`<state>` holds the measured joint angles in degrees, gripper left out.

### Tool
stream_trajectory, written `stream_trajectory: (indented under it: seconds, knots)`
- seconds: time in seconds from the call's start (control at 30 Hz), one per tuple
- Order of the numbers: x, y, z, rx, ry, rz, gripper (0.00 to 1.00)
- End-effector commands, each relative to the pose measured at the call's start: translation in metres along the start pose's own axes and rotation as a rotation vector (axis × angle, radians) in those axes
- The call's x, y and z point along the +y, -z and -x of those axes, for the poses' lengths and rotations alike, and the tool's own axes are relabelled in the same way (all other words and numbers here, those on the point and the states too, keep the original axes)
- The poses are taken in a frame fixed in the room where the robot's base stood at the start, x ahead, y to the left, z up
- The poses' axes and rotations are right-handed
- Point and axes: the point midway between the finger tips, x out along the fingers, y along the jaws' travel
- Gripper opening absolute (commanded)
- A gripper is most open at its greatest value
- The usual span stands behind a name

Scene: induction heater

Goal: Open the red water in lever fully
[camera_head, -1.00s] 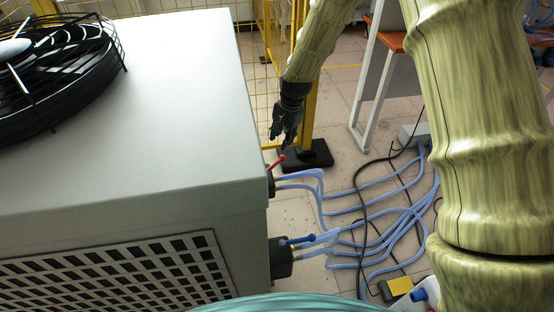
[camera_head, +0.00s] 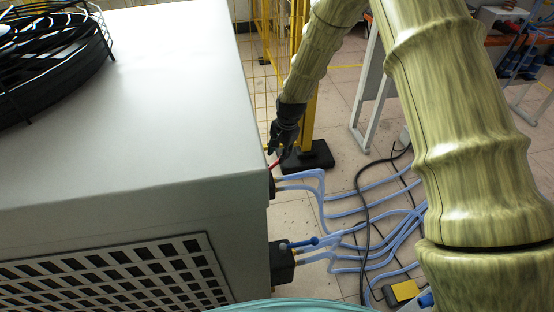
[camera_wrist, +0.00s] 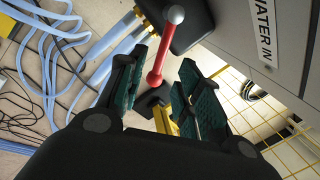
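The red water in lever (camera_head: 273,165) sticks out from the side of the grey cabinet, beside the upper hose fittings. In the wrist view the red lever (camera_wrist: 163,52), with a grey ball at one end, appears between my two green-padded fingers, near their tips. My gripper (camera_wrist: 160,85) is open, with a clear gap on both sides of the lever. In the head view my gripper (camera_head: 275,152) points down at the lever and partly covers it. I cannot tell whether a finger touches it. A "WATER IN" label (camera_wrist: 264,28) is on the cabinet face.
The large grey cabinet (camera_head: 150,120) fills the left, with a black fan on top. A blue lever (camera_head: 300,243) sits lower on its side. Blue hoses (camera_head: 345,205) and black cables spread over the floor. A yellow fence post on a black base (camera_head: 312,157) stands behind.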

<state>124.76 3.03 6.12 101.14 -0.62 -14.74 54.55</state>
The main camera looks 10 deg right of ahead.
Motion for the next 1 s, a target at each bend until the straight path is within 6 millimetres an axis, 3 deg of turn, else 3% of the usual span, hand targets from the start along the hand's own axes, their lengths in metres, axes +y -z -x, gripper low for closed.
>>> stream_trajectory:
  seconds: [0.2, 0.4, 0.8, 1.0]
  knots:
    - [-0.001, -0.001, -0.029, -0.001, 0.0, 0.004, 0.34]
    - [-0.001, -0.001, -0.045, -0.001, 0.0, 0.002, 0.34]
    - [-0.001, -0.001, -0.049, 0.0, 0.001, 0.003, 0.34]
    - [-0.001, -0.001, -0.049, 0.0, 0.001, 0.003, 0.0]
